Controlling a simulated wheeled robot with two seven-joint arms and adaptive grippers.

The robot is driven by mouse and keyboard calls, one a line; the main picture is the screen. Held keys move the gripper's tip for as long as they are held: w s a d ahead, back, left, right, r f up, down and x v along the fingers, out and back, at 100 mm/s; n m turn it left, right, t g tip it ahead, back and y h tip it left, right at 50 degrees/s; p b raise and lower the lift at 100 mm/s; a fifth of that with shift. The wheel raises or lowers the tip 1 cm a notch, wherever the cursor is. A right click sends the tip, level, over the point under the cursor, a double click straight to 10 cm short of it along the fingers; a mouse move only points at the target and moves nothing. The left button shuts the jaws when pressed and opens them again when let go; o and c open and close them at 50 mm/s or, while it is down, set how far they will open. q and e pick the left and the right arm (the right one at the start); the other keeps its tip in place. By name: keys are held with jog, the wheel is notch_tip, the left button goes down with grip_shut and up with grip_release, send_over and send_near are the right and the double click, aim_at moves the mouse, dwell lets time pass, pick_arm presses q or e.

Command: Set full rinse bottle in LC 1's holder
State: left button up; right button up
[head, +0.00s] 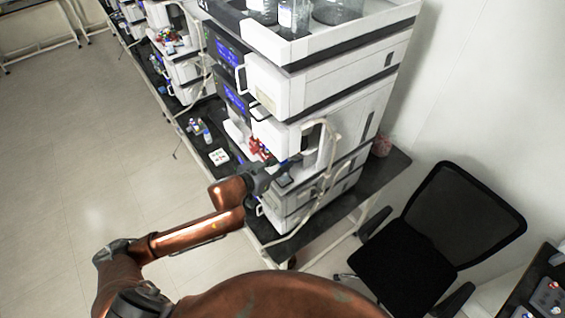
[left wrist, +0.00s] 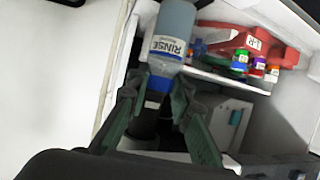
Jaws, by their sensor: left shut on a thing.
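The rinse bottle (left wrist: 174,38), grey-blue with a white label reading RINSE and a blue band, is between my left gripper's fingers (left wrist: 160,85) in the left wrist view. The gripper is shut on it near the blue band. In the head view my left gripper (head: 283,172) is at the front of the nearest instrument stack (head: 290,135), and the bottle cannot be made out there. A dark round shape (left wrist: 145,126) shows beyond the fingers; I cannot tell whether it is the holder. My right gripper is out of view.
A red rack (left wrist: 245,40) with several colour-capped vials sits on a white shelf beside the bottle. White instrument walls stand close on both sides. Bottles stand in the tray (head: 345,38) on top of the stack. A black chair (head: 430,235) is to the right.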

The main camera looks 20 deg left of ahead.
pick_arm(q)
jog(key=shift+f, duration=0.4)
jog(key=shift+f+b, duration=0.35)
jog(key=shift+f, duration=0.1)
dwell(0.6)
jog(key=o, duration=1)
jog(key=shift+c, duration=0.2)
